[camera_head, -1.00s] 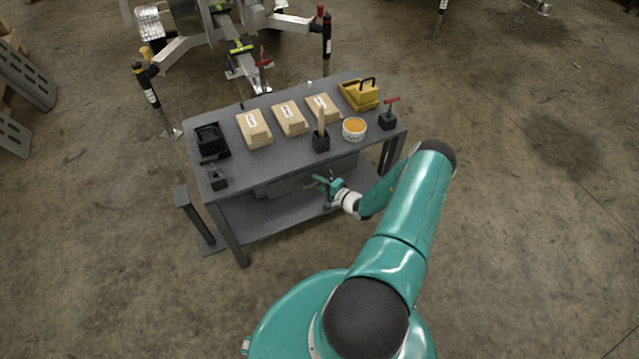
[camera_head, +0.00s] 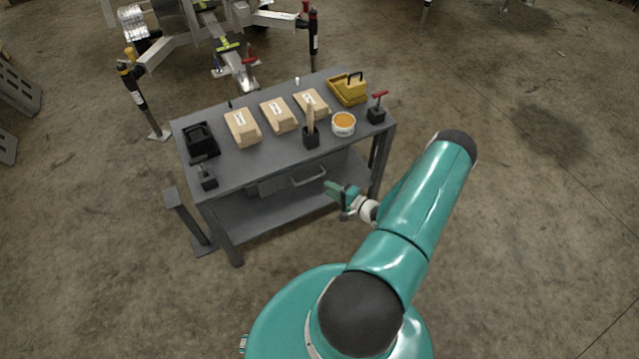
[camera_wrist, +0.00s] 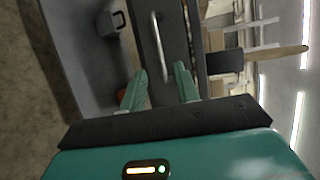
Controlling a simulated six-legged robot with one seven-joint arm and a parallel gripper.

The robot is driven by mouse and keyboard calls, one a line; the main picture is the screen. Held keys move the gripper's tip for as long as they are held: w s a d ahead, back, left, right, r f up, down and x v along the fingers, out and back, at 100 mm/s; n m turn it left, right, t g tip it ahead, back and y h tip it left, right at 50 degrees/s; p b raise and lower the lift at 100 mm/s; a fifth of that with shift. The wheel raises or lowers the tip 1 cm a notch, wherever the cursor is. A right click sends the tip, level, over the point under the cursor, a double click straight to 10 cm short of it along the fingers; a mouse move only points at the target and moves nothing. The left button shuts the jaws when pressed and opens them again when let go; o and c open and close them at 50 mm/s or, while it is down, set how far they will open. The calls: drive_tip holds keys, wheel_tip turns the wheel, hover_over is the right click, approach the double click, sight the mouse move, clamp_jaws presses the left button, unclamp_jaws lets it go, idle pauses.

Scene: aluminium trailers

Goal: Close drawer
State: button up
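The grey drawer (camera_head: 270,187) sits under the top of a grey work table. Its pale metal bar handle (camera_head: 308,177) shows clear of my gripper; I cannot tell exactly how far the drawer stands out. My gripper (camera_head: 331,190) is just right of and in front of the handle, apart from it. In the wrist view, the fingers (camera_wrist: 160,88) are spread with nothing between them. The handle (camera_wrist: 158,47) lies ahead of them, roughly in line with the gap, on the dark drawer front (camera_wrist: 176,35).
The table top (camera_head: 235,172) holds wooden boxes (camera_head: 280,115), an orange-topped tub (camera_head: 343,124), a yellow carrier (camera_head: 348,88) and a black holder (camera_head: 310,139). A lower shelf (camera_head: 265,213) lies beneath. A grey post (camera_head: 185,215) stands left. Floor in front is free.

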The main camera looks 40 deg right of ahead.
drive_tip(key=shift+v, duration=1.8)
drive_tip(key=w+a+r+n+g+y, duration=0.2)
drive_tip(key=w+a+r+n+g, duration=0.15)
drive_tip(key=a+r, duration=0.45)
drive_tip(key=w+a+r+n+g+y, duration=0.25)
drive_tip(key=a+r+n+g, duration=0.2)
drive_tip(key=r, duration=0.85)
drive_tip(key=w+a+r+n+g+y, duration=0.2)
drive_tip(key=w+a+r+n+g, duration=0.15)
drive_tip(key=a+r, duration=0.45)
drive_tip(key=s+a+r+n+h, duration=0.2)
drive_tip(key=s+a+r, duration=0.2)
drive_tip(key=r, duration=0.4)
drive_tip(key=s+a+r+n+t+h, duration=0.1)
drive_tip(key=s+a+r+n+h, duration=0.1)
drive_tip(key=s+a+r, duration=0.3)
drive_tip(key=s+a+r+n+h, duration=0.2)
drive_tip(key=s+a+r+h, duration=0.2)
drive_tip(key=s+r, duration=0.3)
wheel_tip(320, 180, up, 5)
drive_tip(key=shift+s+a+f, duration=0.15)
drive_tip(key=shift+s+a, duration=0.1)
